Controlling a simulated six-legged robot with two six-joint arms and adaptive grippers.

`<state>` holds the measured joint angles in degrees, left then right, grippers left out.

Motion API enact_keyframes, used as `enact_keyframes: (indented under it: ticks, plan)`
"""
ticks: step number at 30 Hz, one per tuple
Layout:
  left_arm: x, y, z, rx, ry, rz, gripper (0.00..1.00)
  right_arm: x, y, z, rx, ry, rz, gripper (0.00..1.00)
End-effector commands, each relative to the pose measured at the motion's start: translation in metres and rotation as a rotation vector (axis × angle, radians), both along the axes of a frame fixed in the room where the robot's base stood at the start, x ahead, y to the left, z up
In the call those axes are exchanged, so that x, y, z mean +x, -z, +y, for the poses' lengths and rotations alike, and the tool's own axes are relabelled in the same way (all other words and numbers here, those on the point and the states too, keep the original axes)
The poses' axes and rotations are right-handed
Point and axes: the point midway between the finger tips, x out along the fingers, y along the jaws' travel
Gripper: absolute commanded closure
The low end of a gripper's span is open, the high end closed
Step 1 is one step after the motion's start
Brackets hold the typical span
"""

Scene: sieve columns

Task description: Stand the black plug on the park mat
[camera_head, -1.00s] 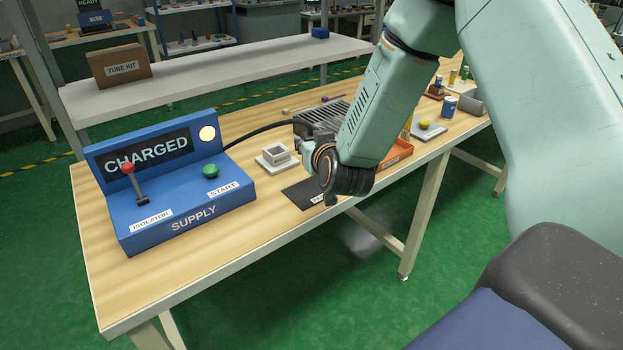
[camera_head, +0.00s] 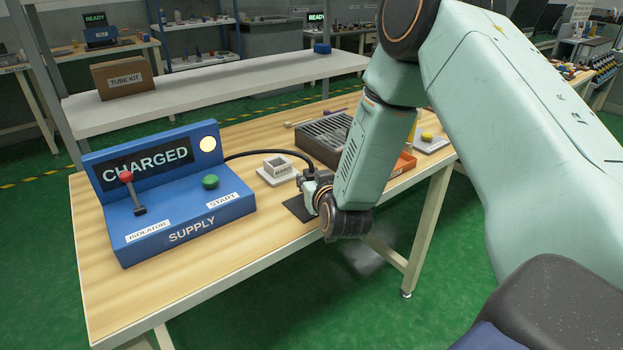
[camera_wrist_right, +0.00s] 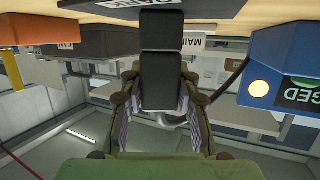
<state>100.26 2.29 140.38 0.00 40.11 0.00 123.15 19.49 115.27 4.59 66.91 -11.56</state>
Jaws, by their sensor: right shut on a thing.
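The black plug (camera_wrist_right: 161,80) is between the fingers of my right gripper (camera_head: 312,186), which is shut on it. In the wrist view it is a dark, two-block shape reaching toward the park mat (camera_wrist_right: 215,9). The dark park mat (camera_head: 297,208) lies flat near the table's front edge in the head view. My right gripper is over its right part and partly hides it, so I cannot tell whether the plug touches it. My left gripper is out of view.
The blue supply box (camera_head: 180,210) reads CHARGED; its black cable (camera_head: 262,154) arcs to my gripper. A pale square socket block (camera_head: 278,176) stands just behind the mat. A grey slotted rack (camera_head: 325,136) stands further back.

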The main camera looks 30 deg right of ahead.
Motion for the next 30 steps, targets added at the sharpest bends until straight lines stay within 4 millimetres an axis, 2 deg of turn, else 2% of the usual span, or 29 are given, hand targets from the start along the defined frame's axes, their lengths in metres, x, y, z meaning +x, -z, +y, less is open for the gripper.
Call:
enact_keyframes:
  ticks: [1, 9, 20, 23, 30]
  plan:
    - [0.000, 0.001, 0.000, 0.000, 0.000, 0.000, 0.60, 0.000, 0.001, 0.000, 0.000, 0.000, -0.001, 0.67]
    - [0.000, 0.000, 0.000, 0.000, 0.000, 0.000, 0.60, 0.000, 0.000, 0.000, 0.000, 0.000, 0.000, 0.46]
    - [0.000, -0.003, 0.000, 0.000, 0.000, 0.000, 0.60, 0.000, -0.005, 0.000, 0.001, 0.000, -0.001, 0.46]
    - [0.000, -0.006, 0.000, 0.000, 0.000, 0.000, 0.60, -0.011, -0.008, 0.003, 0.002, -0.001, 0.002, 0.46]
    - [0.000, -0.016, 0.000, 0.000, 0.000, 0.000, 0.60, -0.054, -0.023, 0.017, 0.002, -0.001, 0.003, 0.46]
